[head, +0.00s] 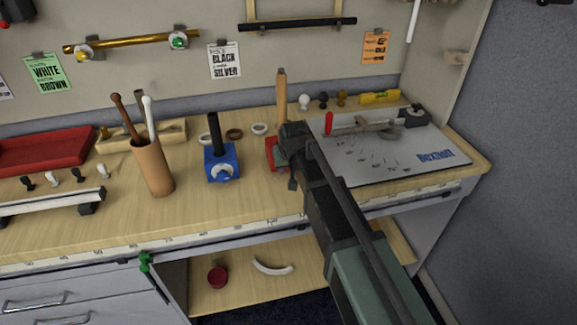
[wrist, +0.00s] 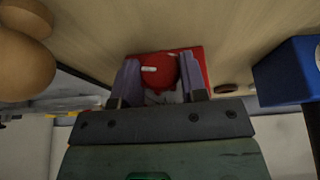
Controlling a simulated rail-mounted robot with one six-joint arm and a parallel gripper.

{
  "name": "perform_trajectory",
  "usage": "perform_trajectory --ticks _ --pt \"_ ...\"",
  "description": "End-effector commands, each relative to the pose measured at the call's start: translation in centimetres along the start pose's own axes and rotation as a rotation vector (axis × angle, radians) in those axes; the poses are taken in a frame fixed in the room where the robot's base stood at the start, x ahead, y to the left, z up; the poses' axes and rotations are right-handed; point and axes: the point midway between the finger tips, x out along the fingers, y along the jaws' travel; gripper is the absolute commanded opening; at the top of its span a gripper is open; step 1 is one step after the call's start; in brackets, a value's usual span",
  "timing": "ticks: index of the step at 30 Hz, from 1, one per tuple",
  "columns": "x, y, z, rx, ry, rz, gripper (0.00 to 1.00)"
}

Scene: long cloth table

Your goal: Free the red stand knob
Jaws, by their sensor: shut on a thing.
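The red stand (head: 271,154) is on the wooden tabletop, with an upright wooden rod (head: 281,97) above it. My gripper (head: 284,146) is at its front right and hides much of it in the head view. In the wrist view the red stand (wrist: 196,58) shows behind its round red knob (wrist: 160,74), which has a white mark on its face. My gripper (wrist: 161,82) has one finger on each side of the knob and is shut on it. The contact faces are partly hidden.
A blue stand (head: 221,163) with a black rod is to the left, also in the wrist view (wrist: 287,72). A grey board (head: 415,160) lies right. Rounded wooden things (wrist: 25,62) are near my gripper at the wrist view's left.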

Motion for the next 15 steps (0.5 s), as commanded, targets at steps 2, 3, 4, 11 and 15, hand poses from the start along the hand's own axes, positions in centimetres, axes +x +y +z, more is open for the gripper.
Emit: perform_trajectory --ticks 2,3,4,11,15 --pt "0.01 0.00 0.01 0.000 0.000 0.001 0.16" --pt "0.01 0.00 0.02 -0.001 0.000 0.003 0.16" --pt "0.02 -0.01 0.02 -0.002 0.000 0.005 0.16" --pt "0.13 -0.16 0.08 -0.024 0.000 0.055 0.16" --pt "0.24 -0.25 0.14 -0.053 0.000 0.125 0.16"
